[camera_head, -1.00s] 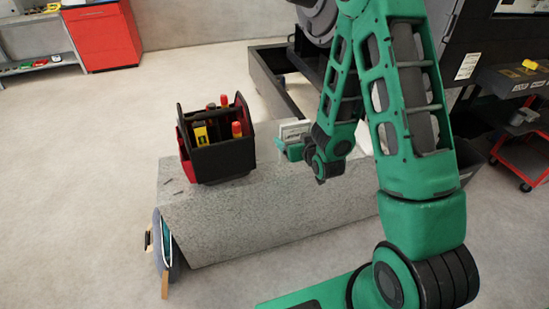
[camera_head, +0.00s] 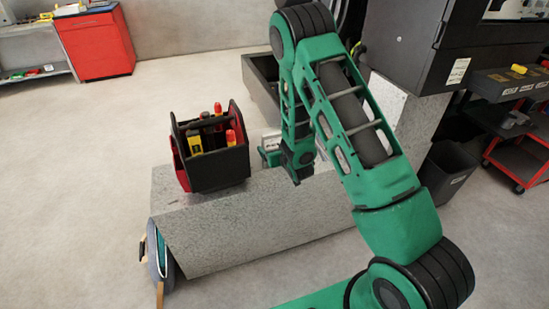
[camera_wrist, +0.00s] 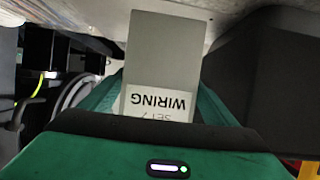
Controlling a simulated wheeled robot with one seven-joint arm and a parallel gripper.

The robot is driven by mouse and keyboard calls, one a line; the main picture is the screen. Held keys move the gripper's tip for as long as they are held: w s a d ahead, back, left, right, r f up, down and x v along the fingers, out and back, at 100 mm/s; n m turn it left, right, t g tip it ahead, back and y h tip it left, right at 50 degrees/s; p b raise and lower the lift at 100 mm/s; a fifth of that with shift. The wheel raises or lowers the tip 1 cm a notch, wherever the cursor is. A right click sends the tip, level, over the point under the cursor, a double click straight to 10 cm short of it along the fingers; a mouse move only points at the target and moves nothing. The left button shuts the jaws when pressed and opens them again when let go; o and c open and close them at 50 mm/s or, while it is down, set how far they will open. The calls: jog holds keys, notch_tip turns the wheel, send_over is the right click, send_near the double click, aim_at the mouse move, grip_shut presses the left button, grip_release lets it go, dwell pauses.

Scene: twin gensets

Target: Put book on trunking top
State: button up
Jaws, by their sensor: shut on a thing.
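The book (camera_wrist: 161,62) is grey with a white label reading "WIRING". In the wrist view it stands between the fingers of my gripper (camera_wrist: 160,100), which is shut on it. In the head view the book (camera_head: 271,140) is a small pale patch beside my gripper (camera_head: 270,155), mostly hidden by my green arm. The trunking (camera_head: 245,215) is a long grey speckled block, and its top lies below and around my gripper. I cannot tell whether the book touches the top.
A black and red tool bag (camera_head: 212,160) with several tools stands on the trunking's left end. A blue item (camera_head: 157,255) leans at its left end. A dark genset cabinet (camera_head: 425,45) and a black bin (camera_head: 447,170) are at right. The floor at left is clear.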

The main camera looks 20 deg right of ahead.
jog(key=shift+f, duration=2.15)
jog(key=o, duration=1.2)
jog(key=shift+f, duration=0.1)
